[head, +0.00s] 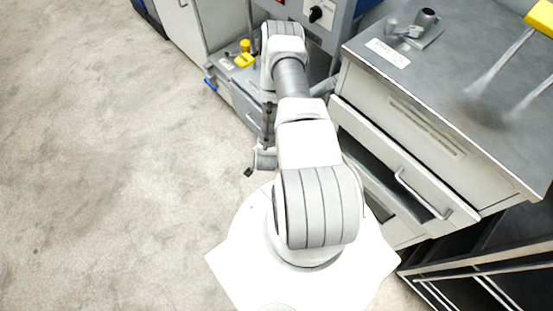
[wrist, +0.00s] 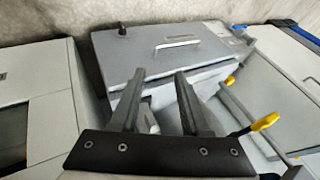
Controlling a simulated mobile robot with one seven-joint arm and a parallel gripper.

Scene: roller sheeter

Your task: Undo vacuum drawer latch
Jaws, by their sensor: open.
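In the wrist view, a grey drawer-like unit (wrist: 150,60) lies beyond my fingers. It has a pale bar handle (wrist: 178,43) and a small black knob (wrist: 123,31) near its upper left corner. I cannot tell for sure whether this knob is the latch. My gripper (wrist: 158,82) is open, with two dark fingers apart and nothing visible between them. The fingers overlap the near edge of the unit in the picture; no contact can be made out. In the head view, the low grey unit (head: 240,100) is partly hidden by my arm.
A yellow-ended lever (wrist: 264,122) and a pale bar stand right of my fingers. A grey-topped cabinet (head: 420,60) with a drawer handle (head: 423,194) stands close to my arm's right in the head view. The floor (head: 110,160) at left is clear.

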